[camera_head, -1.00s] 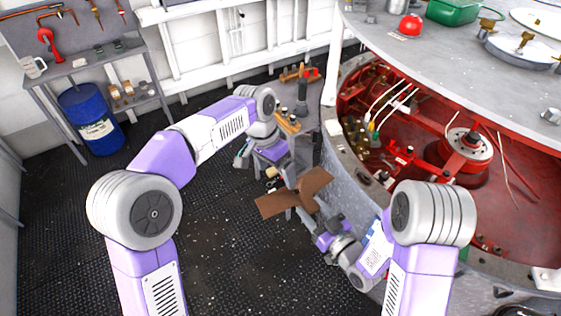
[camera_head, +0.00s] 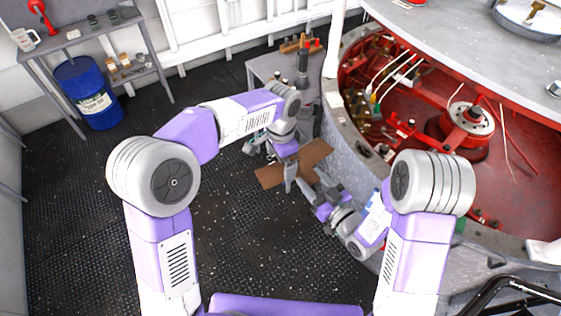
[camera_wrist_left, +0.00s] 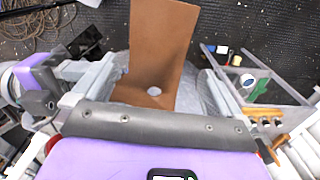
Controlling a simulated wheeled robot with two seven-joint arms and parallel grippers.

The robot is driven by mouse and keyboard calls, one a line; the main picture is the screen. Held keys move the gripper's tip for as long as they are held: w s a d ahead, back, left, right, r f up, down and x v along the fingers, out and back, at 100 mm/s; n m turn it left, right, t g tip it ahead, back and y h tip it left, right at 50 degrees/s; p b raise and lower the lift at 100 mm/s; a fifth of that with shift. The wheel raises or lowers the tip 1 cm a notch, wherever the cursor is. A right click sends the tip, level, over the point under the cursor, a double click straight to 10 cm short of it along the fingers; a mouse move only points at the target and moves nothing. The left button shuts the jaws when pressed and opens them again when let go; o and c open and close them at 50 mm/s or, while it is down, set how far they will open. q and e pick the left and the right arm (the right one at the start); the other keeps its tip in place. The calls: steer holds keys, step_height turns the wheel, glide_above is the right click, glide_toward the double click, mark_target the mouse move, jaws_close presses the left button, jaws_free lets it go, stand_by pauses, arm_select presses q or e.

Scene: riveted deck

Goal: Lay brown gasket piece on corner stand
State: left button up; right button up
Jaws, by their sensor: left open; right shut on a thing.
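The brown gasket piece (camera_head: 312,153) is a bent, flat brown sheet held above the floor between my two arms. My right gripper (camera_head: 322,190) is shut on it from the lower right. My left gripper (camera_head: 289,178) is open beside it, partly covering its middle. In the left wrist view the piece (camera_wrist_left: 165,45) stands between the spread jaws, with a hole near its lower end; I cannot tell whether the jaws touch it. The corner stand (camera_head: 262,68) is a grey table beyond my left gripper, partly hidden by my left arm.
Bottles and a brown rack (camera_head: 295,45) stand on the corner stand. The large round housing (camera_head: 440,120) with a red interior is close on the right. A blue barrel (camera_head: 88,95) stands below a grey shelf at the back left. The dark floor at left is open.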

arm_select(q)
steer(key=shift+f, duration=0.75)
steer(key=shift+c, duration=0.5)
steer(key=shift+a, duration=0.1)
steer(key=c, duration=0.9)
arm_select(e)
steer(key=o, duration=1.1)
